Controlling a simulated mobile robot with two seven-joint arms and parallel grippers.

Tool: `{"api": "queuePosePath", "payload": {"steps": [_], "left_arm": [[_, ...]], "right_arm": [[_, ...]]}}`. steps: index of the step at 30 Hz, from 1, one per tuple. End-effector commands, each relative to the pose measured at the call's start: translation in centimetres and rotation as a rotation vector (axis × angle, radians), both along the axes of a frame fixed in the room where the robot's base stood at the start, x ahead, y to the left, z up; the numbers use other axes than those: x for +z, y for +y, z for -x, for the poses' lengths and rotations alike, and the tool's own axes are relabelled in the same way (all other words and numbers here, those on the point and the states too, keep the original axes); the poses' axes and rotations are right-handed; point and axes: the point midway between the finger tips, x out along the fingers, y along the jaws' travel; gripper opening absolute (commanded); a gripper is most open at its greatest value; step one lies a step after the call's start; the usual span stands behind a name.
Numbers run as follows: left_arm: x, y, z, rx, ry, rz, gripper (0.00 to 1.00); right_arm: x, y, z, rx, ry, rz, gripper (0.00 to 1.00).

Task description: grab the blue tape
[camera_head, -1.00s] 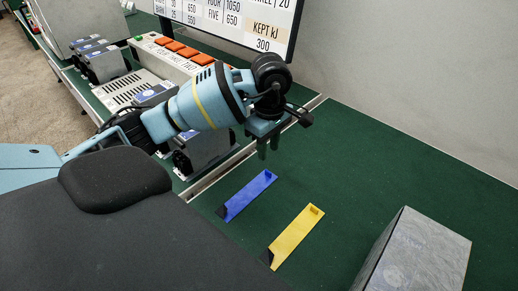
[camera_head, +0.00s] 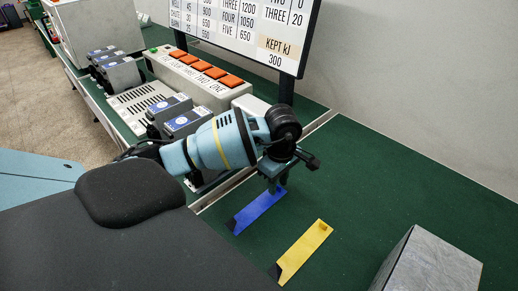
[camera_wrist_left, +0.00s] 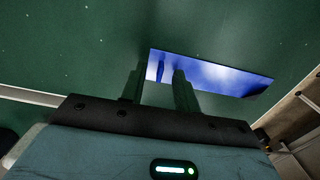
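The blue tape (camera_head: 256,211) is a flat blue strip on the green surface, with a dark end at its lower left. My left gripper (camera_head: 275,187) is low over the tape's far end and hides part of it. In the left wrist view, the two fingers (camera_wrist_left: 160,82) stand apart, and the blue tape (camera_wrist_left: 230,80) shows between and beyond them. A darker blue bit of the tape shows between the fingers, with no clear contact on both sides. My right gripper is not in view.
A yellow tape (camera_head: 304,250) lies parallel, to the right of the blue one. A grey box (camera_head: 432,262) stands at the lower right. A panel with orange buttons (camera_head: 200,68) and a sign board (camera_head: 250,32) are behind.

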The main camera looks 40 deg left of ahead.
Motion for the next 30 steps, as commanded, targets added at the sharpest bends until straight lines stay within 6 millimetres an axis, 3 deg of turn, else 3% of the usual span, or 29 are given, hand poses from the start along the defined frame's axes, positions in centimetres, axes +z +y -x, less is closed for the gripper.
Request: {"api": "queuePosePath", "payload": {"steps": [7, 15, 30], "left_arm": [[-0.17, 0.02, -0.03, 0.0, -0.001, 0.0, 0.31], [-0.15, 0.01, -0.02, 0.0, -0.001, 0.0, 0.0], [0.44, 0.02, -0.06, 0.0, -0.002, 0.0, 0.0]], "right_arm": [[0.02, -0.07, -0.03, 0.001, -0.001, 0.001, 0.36], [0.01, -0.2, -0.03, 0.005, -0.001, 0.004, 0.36], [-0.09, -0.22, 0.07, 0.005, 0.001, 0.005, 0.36]]}}
